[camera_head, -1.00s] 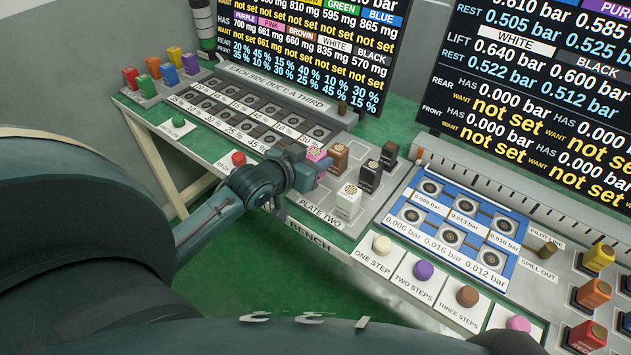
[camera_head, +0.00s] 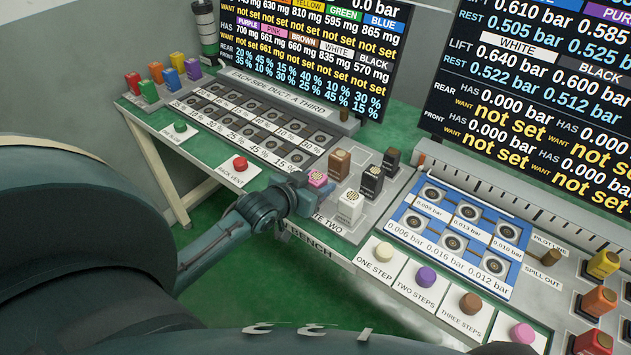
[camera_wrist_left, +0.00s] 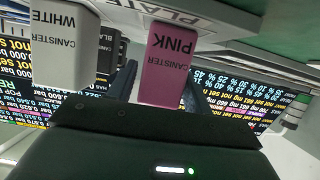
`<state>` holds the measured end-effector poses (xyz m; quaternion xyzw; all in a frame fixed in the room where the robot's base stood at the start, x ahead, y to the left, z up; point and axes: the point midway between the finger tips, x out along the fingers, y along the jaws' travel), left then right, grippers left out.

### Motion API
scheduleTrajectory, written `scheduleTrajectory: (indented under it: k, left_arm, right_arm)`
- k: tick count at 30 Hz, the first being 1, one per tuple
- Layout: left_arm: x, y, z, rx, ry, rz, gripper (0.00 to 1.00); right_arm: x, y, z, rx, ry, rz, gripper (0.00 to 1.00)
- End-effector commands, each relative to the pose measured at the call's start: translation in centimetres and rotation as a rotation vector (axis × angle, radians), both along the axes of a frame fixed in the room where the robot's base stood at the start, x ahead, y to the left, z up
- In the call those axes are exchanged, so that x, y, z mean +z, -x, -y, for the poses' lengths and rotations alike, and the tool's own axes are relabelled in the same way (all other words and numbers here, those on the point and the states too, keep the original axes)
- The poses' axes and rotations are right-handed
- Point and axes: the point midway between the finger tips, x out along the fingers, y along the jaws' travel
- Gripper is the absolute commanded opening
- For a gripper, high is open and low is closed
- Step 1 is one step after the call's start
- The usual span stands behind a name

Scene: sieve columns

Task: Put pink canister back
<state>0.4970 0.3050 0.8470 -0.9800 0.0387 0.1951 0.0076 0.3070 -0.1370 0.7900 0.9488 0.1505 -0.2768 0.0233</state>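The pink canister (camera_head: 318,178) is between the fingers of my left gripper (camera_head: 308,188), at the front left of the plate two block (camera_head: 372,212). In the left wrist view the pink canister (camera_wrist_left: 166,66) appears upside down with its label facing the camera, and the fingers (camera_wrist_left: 160,92) lie along its two sides, shut on it. I cannot tell whether its base touches the plate. The white canister (camera_head: 348,208) stands just to the right and also shows in the wrist view (camera_wrist_left: 62,45). My right gripper is not in view.
The brown canister (camera_head: 339,164) and black canisters (camera_head: 372,183) stand close behind and right. The duct rack (camera_head: 252,125) lies to the left, the blue pressure tray (camera_head: 455,236) to the right. Coloured buttons (camera_head: 425,277) line the front edge. Several coloured blocks (camera_head: 149,90) stand far left.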

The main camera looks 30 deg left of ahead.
Motion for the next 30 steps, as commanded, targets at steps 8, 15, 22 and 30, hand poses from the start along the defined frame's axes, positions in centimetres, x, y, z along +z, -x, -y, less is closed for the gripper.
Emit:
scheduleTrajectory:
  k: [8,15,22,30]
  left_arm:
    - [0.1,0.0,0.0,0.000,0.000,0.001,0.60]
    - [0.7,1.0,-0.1,0.000,0.000,0.000,0.60]
    - [2.5,5.4,-0.4,0.000,0.001,-0.003,0.60]
    - [4.2,9.7,-0.8,0.000,0.001,-0.001,0.60]
  right_arm:
    - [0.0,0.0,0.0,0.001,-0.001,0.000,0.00]
    - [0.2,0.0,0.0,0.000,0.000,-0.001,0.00]
    - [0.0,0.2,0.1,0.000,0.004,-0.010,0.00]
    - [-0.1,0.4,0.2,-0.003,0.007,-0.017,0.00]
